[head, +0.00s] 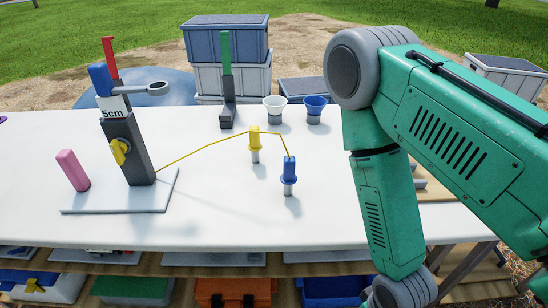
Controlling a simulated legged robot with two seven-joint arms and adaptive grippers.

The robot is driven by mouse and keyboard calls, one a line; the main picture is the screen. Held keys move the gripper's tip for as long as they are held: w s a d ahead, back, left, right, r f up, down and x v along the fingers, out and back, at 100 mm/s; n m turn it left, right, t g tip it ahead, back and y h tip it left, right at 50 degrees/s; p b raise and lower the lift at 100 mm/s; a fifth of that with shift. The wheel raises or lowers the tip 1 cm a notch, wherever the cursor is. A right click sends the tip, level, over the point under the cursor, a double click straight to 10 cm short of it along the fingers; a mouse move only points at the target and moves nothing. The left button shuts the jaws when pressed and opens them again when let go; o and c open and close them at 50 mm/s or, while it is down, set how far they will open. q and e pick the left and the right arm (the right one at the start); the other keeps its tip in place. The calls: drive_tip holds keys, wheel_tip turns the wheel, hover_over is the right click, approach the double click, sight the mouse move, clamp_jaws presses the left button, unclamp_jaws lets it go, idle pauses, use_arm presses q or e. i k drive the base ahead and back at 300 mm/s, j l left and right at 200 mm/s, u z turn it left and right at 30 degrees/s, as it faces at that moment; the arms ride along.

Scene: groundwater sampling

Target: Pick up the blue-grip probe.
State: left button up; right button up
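The blue-grip probe (289,168) stands on the white table, right of centre, with a blue grip above a short grey lower part. A thin yellow line runs from near its top past the yellow-grip probe (254,138) to the post of the dark stand on the left. No gripper is near the probe. My green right arm fills the right side and bends down past the table's front edge; its gripper is out of the frame. My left arm and gripper are not in view.
The dark stand (127,150) with a 5cm label is on a pale base plate (110,202), beside a pink block (72,170). A green-topped post (226,60), a white cup (275,106) and a blue cup (314,106) stand behind the probes. The table front is clear.

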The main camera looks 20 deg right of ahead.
sight(289, 177)
drive_tip(key=j+z, duration=0.1)
drive_tip(key=z, duration=0.4)
drive_tip(key=k+z, duration=0.15)
drive_tip(key=z, duration=0.3)
